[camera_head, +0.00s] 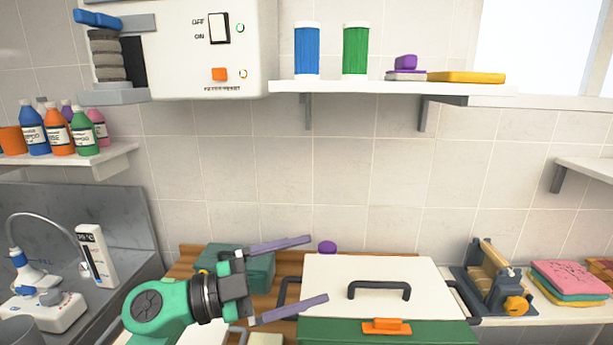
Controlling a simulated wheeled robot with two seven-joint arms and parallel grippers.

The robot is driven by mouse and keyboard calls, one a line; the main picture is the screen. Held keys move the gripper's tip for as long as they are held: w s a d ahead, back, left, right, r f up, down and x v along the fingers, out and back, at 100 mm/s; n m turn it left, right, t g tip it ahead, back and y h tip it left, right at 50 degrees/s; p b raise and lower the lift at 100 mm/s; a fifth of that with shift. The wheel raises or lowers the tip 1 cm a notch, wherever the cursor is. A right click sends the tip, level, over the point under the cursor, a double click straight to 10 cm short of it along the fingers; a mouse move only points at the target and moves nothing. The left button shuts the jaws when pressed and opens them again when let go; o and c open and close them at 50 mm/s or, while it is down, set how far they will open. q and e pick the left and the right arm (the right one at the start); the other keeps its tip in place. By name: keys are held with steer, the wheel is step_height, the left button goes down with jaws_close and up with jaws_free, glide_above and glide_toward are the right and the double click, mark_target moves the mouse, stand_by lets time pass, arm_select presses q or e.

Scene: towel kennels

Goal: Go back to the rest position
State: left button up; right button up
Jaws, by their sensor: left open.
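My left gripper (285,277) comes in from the lower left on a green and black arm. Its two long purple-grey fingers are spread wide apart, with nothing between them. It hangs over the wooden counter, just left of a green box with a white lid (372,272). The lid has a black handle on top and an orange latch (387,326) at the front. A dark green box (241,263) lies behind the gripper, partly hidden by it. My right gripper is not in view.
Folded pink, yellow and teal towels (570,280) lie at the right beside a roller device (494,276). A metal sink (80,240) is at the left. Above are a shelf (390,88) with blue and green canisters, a white switch box (190,50) and a bottle shelf (65,163).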

arm_select(q)
steer(key=w+a+n+t+y, duration=0.4)
steer(key=a+n+t+y, duration=0.2)
steer(key=a+n+t, duration=0.15)
steer(key=w+a+n+t+y, duration=0.4)
steer(key=a+n+t+y, duration=0.25)
steer(key=n+t, duration=0.2)
steer(key=s+a+f+n+g+y, duration=0.2)
steer(key=a+f+n+g+y, duration=0.4)
steer(key=a+f, duration=0.5)
steer(key=s+d+f+m+g, duration=0.1)
steer(key=s+d+f+g, duration=0.1)
steer(key=s+f+g, duration=0.7)
steer(key=s+d+f+g, duration=0.1)
steer(key=s+f+g, duration=0.2)
steer(key=s+f, duration=1.05)
step_height(320, 180, down, 32)
steer(key=s+g+b, duration=0.1)
steer(key=b, duration=0.5)
steer(key=s+a+f+g+b, duration=0.1)
steer(key=s+a+f+b, duration=0.2)
steer(key=s+f, duration=1.2)
steer(key=shift+s+f+m+g+b, duration=0.3)
steer(key=shift+s+f+m+b, duration=0.1)
steer(key=shift+b, duration=0.1)
